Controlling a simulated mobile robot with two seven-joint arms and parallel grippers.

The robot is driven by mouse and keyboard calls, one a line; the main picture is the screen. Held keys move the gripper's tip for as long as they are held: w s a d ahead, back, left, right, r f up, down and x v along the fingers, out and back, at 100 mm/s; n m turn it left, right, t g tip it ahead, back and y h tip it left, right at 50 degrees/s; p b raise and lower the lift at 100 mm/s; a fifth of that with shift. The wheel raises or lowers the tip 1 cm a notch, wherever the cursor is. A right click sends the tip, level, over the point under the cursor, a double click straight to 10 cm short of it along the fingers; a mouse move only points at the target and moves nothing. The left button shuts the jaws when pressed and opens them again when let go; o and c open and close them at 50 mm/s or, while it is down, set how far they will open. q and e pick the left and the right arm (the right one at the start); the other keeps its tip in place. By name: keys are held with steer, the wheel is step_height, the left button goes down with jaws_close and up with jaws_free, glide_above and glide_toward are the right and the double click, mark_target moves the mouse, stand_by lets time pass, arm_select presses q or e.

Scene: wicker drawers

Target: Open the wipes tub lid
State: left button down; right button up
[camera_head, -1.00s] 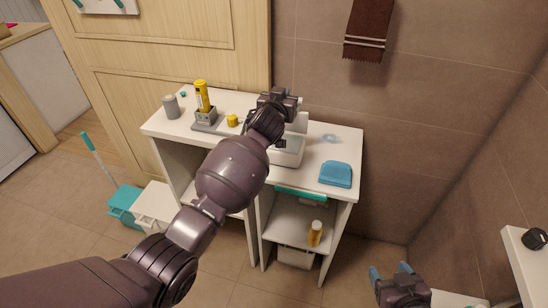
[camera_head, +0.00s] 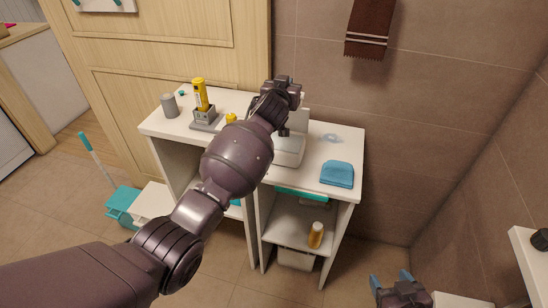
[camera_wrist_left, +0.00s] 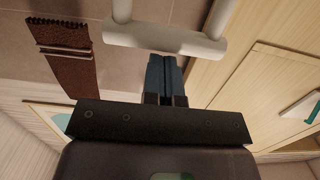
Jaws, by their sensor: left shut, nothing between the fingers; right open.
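A white box-like tub (camera_head: 289,157), apparently the wipes tub, stands on the white counter. A white panel (camera_head: 301,121) stands upright at its back, partly hidden by my left gripper; it looks like a raised lid, but I cannot be sure. My left gripper (camera_head: 284,131) is over the tub; whether it touches is unclear. In the left wrist view its blue fingers (camera_wrist_left: 166,75) are together and empty. A white rounded bar (camera_wrist_left: 165,39) is close beyond their tips; I cannot tell what it belongs to. My right gripper (camera_head: 389,280) is open and empty at the bottom right, away from the counter.
On the counter (camera_head: 317,176) are a grey cup (camera_head: 169,105), a yellow bottle in a grey holder (camera_head: 203,116), a yellow item (camera_head: 231,118) and a blue pouch-like item (camera_head: 337,173). An orange bottle (camera_head: 316,236) stands on a shelf below. A brown towel (camera_head: 369,28) hangs behind.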

arm_select(q)
steer(key=shift+w+d, duration=0.1)
steer(key=shift+w, duration=0.3)
steer(key=shift+r, duration=0.1)
arm_select(e)
steer(key=shift+s+f, duration=0.1)
steer(key=shift+f, duration=0.25)
steer(key=shift+f, duration=0.1)
arm_select(q)
steer(key=shift+w+d+b, duration=0.25)
steer(key=shift+w+b, duration=0.4)
steer(key=shift+b, duration=0.05)
steer(key=shift+w+d+r+b, duration=0.15)
steer(key=shift+w+b, duration=0.15)
steer(key=shift+w, duration=0.25)
arm_select(e)
steer(key=f, duration=0.2)
steer(key=shift+s+f, duration=0.3)
